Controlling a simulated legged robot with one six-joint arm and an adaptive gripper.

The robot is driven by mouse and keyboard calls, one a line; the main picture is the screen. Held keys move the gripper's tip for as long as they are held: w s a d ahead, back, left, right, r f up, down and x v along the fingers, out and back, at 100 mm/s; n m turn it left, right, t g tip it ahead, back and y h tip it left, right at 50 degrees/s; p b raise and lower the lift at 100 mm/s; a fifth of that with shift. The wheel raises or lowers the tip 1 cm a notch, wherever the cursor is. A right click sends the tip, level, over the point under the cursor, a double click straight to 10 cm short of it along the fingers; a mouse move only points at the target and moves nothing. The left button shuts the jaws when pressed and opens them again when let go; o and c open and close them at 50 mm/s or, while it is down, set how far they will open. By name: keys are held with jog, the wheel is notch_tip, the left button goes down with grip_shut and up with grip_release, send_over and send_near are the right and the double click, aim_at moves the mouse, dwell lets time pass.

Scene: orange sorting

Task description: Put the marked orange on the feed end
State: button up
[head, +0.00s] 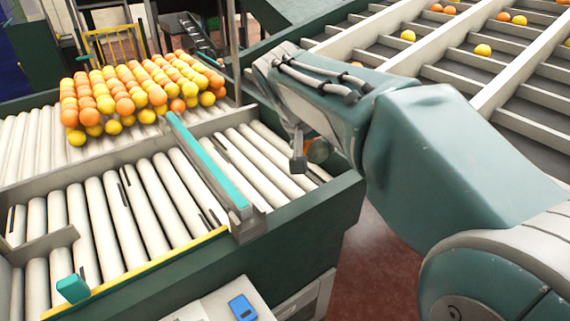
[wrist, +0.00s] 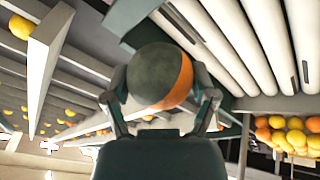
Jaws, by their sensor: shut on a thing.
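The marked orange (wrist: 150,75) fills the middle of the wrist view. Its visible side is mostly dark grey-green, with a bright orange part at the right. My gripper (wrist: 161,94) is shut on it, one finger on each side. In the head view my gripper (head: 307,152) hangs by the right edge of the roller conveyor, and the held orange (head: 319,150) shows small and partly hidden by the gripper and arm. The white roller bed (head: 120,205) lies to the left of the gripper. I cannot tell which part is the feed end.
A pile of oranges and yellow fruit (head: 140,90) sits on the rollers at back left. A teal-topped divider (head: 205,160) crosses the roller bed. Slatted sorting lanes (head: 465,75) with scattered fruit lie at upper right. A blue device (head: 242,307) is at the front.

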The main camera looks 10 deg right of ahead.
jog(key=w+f, duration=0.2)
jog(key=w+a+f, duration=0.1)
jog(key=w+f, duration=0.1)
jog(key=w, duration=0.1)
jog(key=w+a+f, duration=0.1)
jog(key=w+f, duration=0.1)
jog(key=w, duration=0.1)
jog(key=shift+a+f, duration=0.1)
jog(key=shift+f, duration=0.3)
jog(key=shift+w+f, duration=0.15)
jog(key=shift+f, duration=0.1)
jog(key=f, duration=0.3)
jog(key=shift+w+a+f, duration=0.1)
jog(key=shift+w+f, duration=0.1)
jog(key=shift+f, duration=0.05)
jog(key=o, duration=1)
jog(key=shift+o, duration=0.2)
